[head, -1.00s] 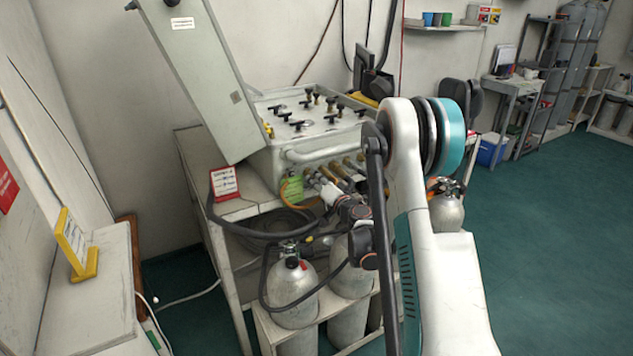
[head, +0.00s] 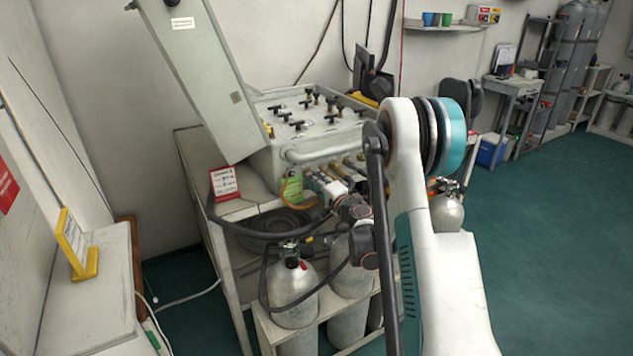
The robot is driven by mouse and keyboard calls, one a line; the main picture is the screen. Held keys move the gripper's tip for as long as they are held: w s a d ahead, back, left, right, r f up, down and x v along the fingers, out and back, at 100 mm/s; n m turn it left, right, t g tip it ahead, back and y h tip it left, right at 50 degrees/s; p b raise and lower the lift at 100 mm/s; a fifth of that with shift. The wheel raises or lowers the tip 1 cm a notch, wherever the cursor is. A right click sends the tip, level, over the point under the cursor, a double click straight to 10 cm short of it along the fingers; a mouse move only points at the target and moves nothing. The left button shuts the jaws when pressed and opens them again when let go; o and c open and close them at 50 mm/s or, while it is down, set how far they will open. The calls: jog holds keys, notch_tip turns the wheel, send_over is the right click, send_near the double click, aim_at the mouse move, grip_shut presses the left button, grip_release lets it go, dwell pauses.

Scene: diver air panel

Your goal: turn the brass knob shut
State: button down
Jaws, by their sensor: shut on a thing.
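The grey air panel (head: 300,140) stands on a bench, with several dark T-handles on its sloped top and a row of brass fittings (head: 350,164) along its front. My gripper (head: 312,178) is at the left part of this front row, below the front rail. It is shut on a small brass knob there, which my gripper and wrist mostly hide. The fingertips are too small to make out clearly. A green-yellow tag (head: 291,188) hangs just left of my gripper.
The panel's raised lid (head: 195,70) leans at the left. A red-framed card (head: 224,183) stands on the bench. Black hoses (head: 250,224) loop below my gripper. Grey cylinders (head: 292,295) stand under it.

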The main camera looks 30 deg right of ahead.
jog(key=shift+d, duration=0.1)
jog(key=c, duration=1.7)
grip_release()
jog(key=shift+s, duration=0.1)
jog(key=s, duration=0.7)
jog(key=shift+s, duration=0.2)
jog(key=shift+d, duration=0.1)
